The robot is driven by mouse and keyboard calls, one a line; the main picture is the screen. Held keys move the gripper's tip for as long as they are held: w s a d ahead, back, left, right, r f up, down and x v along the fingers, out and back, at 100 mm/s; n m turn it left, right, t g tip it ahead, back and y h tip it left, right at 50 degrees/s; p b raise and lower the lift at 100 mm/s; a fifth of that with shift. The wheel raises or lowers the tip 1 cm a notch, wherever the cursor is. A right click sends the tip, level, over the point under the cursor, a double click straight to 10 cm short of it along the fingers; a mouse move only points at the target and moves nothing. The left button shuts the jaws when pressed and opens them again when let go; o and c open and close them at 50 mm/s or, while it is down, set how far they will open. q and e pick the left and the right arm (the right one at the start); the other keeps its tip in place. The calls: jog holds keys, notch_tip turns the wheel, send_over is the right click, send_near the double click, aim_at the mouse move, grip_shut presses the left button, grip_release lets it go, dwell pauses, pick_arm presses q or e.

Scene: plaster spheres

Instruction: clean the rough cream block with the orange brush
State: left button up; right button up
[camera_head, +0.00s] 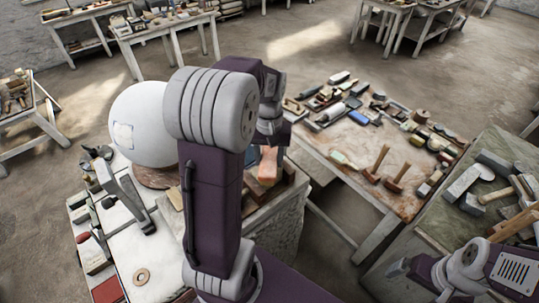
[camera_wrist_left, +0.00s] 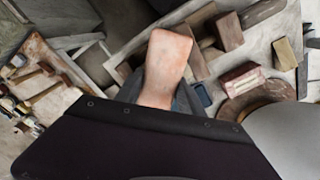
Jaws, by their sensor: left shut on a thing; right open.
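My left gripper (camera_head: 268,138) is over the work stand in the middle of the head view. It is shut on a salmon-orange piece, which I take for the orange brush (camera_head: 268,165). In the left wrist view the brush (camera_wrist_left: 168,55) shows its broad end pointing away from me; its bristles are not visible. A small tan block, perhaps the rough cream block (camera_wrist_left: 285,54), lies on the stand apart from the brush; its roughness is too small to judge. My right gripper (camera_head: 398,269) is open at the lower right, partly seen, away from both.
A large white plaster sphere (camera_head: 140,125) stands on a round brown base left of my arm. A red-and-white block (camera_wrist_left: 243,80) and a brown block (camera_wrist_left: 229,31) lie near the brush. The right table (camera_head: 345,140) is crowded with tools and mallets.

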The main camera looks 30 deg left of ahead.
pick_arm(q)
jog(key=shift+s+d, duration=0.15)
jog(key=shift+s, duration=0.1)
jog(key=shift+s+d+f+b, duration=0.1)
jog(key=shift+s+d+b, duration=0.3)
jog(key=shift+s, duration=0.4)
jog(key=shift+s+d, duration=0.15)
